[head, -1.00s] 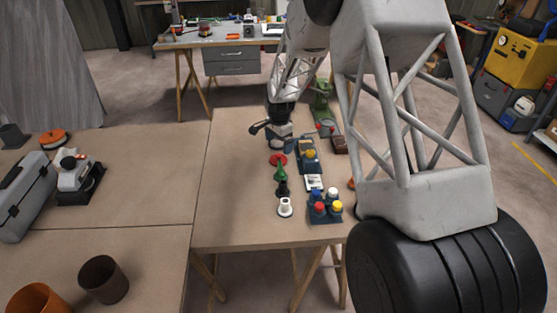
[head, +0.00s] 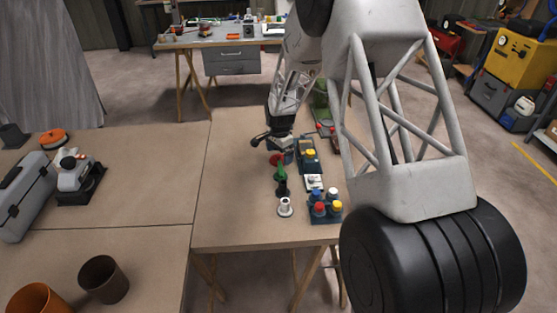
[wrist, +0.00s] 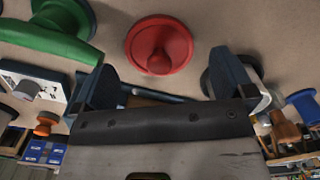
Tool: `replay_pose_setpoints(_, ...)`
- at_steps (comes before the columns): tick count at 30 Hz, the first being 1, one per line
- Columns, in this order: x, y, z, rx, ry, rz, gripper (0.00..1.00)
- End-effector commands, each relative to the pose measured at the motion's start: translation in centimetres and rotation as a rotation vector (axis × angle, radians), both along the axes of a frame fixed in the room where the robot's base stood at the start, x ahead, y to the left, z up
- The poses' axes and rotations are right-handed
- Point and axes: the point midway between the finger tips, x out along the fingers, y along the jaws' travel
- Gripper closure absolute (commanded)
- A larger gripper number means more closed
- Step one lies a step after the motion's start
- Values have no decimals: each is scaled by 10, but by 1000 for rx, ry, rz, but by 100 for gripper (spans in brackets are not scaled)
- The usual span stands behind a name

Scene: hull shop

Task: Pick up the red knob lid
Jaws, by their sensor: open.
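The red knob lid (head: 275,160) lies on the table, partly hidden by my gripper in the head view. In the wrist view the red lid (wrist: 160,42) shows whole as a round disc with a knob in its middle. My gripper (head: 282,149) is low over the table, just beside or above the lid; the head view does not show the exact gap. In the wrist view my gripper (wrist: 165,82) has its two dark fingers wide apart, with nothing between them. The lid lies just past the fingertips, roughly centred between them.
A green piece (head: 280,173), a black piece (head: 283,189) and a white spool (head: 285,208) stand in a row in front of the lid. A block with coloured caps (head: 325,216) and a blue unit with a yellow knob (head: 308,164) stand right.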

Motion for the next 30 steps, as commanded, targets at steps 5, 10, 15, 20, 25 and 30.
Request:
replay_pose_setpoints(5, 0, 0, -14, -1, 1, 0, 0)
replay_pose_setpoints(10, 0, 0, -16, 0, 0, 0, 0)
replay_pose_setpoints(15, 0, 0, -16, 0, 0, 0, 0)
replay_pose_setpoints(20, 0, 0, -16, 0, 0, 0, 0)
replay_pose_setpoints(25, 0, 0, -16, 0, 0, 0, 11)
replay_pose_setpoints(30, 0, 0, -16, 0, 0, 0, 37)
